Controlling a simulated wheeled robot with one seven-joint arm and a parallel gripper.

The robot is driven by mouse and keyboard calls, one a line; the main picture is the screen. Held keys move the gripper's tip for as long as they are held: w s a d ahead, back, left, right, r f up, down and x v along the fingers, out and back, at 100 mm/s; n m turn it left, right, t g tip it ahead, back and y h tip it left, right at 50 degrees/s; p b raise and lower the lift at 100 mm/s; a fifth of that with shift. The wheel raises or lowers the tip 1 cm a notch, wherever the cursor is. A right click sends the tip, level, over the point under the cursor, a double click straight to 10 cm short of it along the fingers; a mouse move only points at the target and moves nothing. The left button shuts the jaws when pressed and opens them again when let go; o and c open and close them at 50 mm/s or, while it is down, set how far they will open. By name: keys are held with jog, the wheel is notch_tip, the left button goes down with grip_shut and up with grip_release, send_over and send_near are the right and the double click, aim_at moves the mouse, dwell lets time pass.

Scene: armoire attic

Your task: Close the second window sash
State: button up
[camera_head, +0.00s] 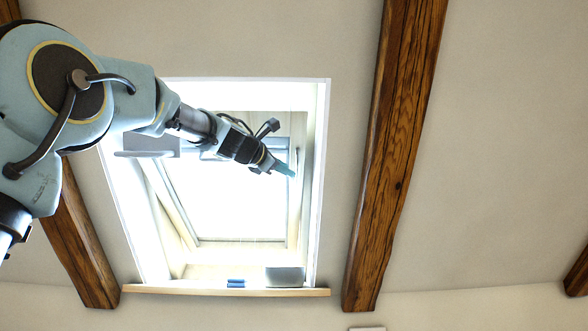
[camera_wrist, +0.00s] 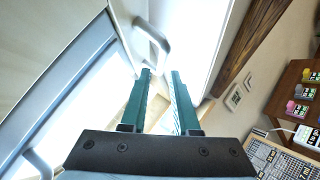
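The roof window's sash (camera_head: 297,200) sits in a bright white opening in the sloped ceiling and looks tilted away from its outer frame (camera_head: 320,160). Its pane is washed out by light. In the wrist view a grey-blue sash bar (camera_wrist: 60,95) runs diagonally at the left. A pale curved handle (camera_wrist: 156,42) stands just beyond the fingertips. My gripper (camera_head: 290,172) reaches into the opening near the sash's right side. In the wrist view its two teal fingers (camera_wrist: 161,72) are apart with nothing between them. I cannot tell whether a finger touches the handle.
Wooden beams (camera_head: 395,150) flank the window. A sill (camera_head: 200,291) below it bears a small blue item (camera_head: 235,283) and a grey box (camera_head: 285,277). In the wrist view, a brown shelf (camera_wrist: 285,105) with coloured jars and a printed board (camera_wrist: 275,158) lie at the right.

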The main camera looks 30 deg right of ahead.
aim_at(298, 174)
jog(key=p+x, duration=0.2)
jog(key=x, duration=0.1)
jog(key=p+x, duration=0.1)
jog(key=x, duration=0.1)
jog(key=shift+d+r+p, duration=0.2)
jog(key=shift+r+p, duration=0.05)
jog(key=shift+p, duration=0.05)
jog(key=shift+w+d+f+p, duration=0.25)
jog(key=shift+w+d+p, duration=0.15)
jog(key=shift+d, duration=0.2)
grip_shut()
dwell(0.7)
